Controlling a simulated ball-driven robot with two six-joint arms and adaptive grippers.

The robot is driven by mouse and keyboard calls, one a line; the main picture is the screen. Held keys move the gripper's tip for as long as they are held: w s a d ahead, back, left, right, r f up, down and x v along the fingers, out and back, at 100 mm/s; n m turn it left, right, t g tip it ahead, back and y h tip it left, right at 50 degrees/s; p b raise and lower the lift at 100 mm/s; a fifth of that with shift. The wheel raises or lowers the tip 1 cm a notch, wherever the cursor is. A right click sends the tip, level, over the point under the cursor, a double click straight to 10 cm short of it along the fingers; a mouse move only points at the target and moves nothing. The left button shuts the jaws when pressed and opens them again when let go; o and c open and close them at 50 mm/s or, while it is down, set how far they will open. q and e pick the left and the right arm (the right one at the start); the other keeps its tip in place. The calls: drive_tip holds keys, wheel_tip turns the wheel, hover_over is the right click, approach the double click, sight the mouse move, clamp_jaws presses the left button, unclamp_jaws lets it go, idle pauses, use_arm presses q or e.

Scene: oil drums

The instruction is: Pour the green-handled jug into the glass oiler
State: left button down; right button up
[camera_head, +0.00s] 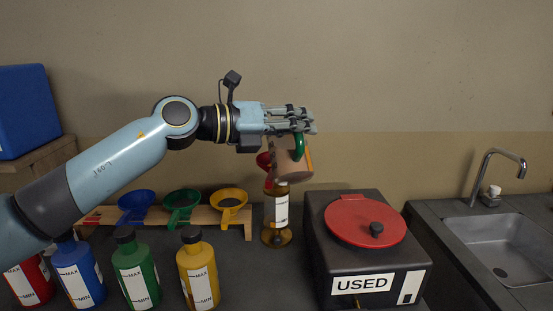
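My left gripper (308,120) is shut on the green handle of the jug. The green-handled jug (292,166) is greyish-beige with an orange strip, and hangs tilted under the gripper. It is over the glass oiler (277,237), which stands upright on the dark bench with a white label and an amber tint low down. A red funnel (264,161) shows at the oiler's top, partly hidden by the jug. The jug's mouth and any stream are not clearly visible. My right gripper is out of view.
A black box marked USED with a red lid (352,217) stands just right of the oiler. Blue, green and yellow funnels sit on a wooden rack (205,214). Several coloured bottles, including a yellow one (198,270), stand in front. A sink (497,247) is at right.

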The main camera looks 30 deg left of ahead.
use_arm(q)
drive_tip(key=shift+w, duration=0.1)
drive_tip(key=shift+a+r, duration=0.1)
drive_tip(key=shift+w, duration=0.1)
idle(0.4)
drive_tip(key=shift+n, duration=0.3)
drive_tip(key=shift+a, duration=0.15)
drive_tip(key=shift+w, duration=0.1)
idle(0.4)
drive_tip(key=shift+n, duration=0.3)
